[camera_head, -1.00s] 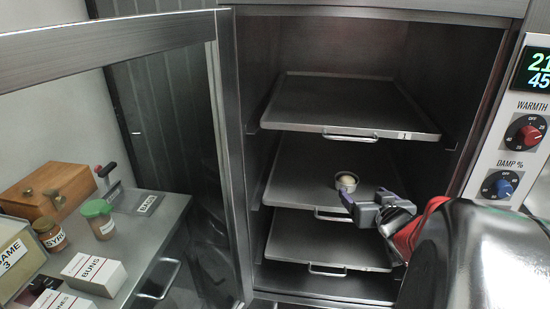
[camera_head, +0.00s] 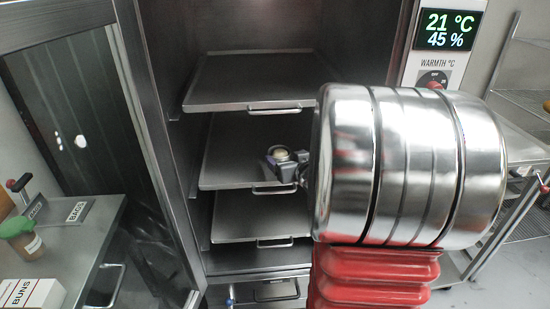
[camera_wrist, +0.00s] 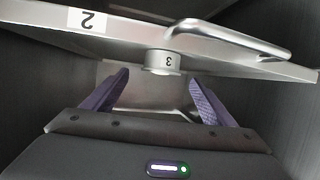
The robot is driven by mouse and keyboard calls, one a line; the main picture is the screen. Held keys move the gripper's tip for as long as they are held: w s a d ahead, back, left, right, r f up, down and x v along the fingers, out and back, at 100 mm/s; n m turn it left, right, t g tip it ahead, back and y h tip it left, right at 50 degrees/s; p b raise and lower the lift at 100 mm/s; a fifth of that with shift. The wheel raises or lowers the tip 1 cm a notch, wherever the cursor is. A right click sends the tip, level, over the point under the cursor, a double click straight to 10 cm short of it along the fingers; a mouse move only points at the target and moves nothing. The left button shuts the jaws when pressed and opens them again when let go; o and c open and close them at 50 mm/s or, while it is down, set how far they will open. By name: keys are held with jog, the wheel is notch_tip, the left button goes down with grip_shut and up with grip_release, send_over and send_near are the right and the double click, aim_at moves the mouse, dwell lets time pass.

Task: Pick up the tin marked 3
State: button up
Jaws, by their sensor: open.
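The tin marked 3 (camera_wrist: 163,62) is a small, pale round tin with a black 3 on its side. In the wrist view, which is upside down, it stands on the tray labelled 2 (camera_wrist: 60,25), near the tray's front edge. In the head view the tin (camera_head: 281,153) shows on the middle tray (camera_head: 225,165), partly hidden by my gripper (camera_head: 278,163). My gripper is open and empty. Its two purple fingers (camera_wrist: 160,77) point at the tin, one to each side, with the tin at or just beyond their tips; contact cannot be told.
An empty upper tray (camera_head: 250,80) is above and a lower tray (camera_head: 235,218) below, inside the steel cabinet. The glass door (camera_head: 80,130) stands open on the left. A tray handle (camera_wrist: 230,38) juts out near the tin. My arm hides the cabinet's right side.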

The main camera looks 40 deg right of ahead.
aim_at(281, 153)
jog(key=shift+w, duration=0.15)
jog(key=shift+x, duration=2.65)
jog(key=shift+a, duration=0.1)
jog(key=shift+c, duration=0.5)
jog(key=c, duration=1.1)
jog(key=shift+r, duration=0.1)
jog(key=shift+w+a+r, duration=0.15)
jog(key=shift+a+r, duration=0.05)
jog(key=shift+r, duration=0.2)
notch_tip(281, 153, up, 6)
jog(key=shift+r, duration=0.1)
jog(key=w+a, duration=1.1)
jog(key=a, duration=0.5)
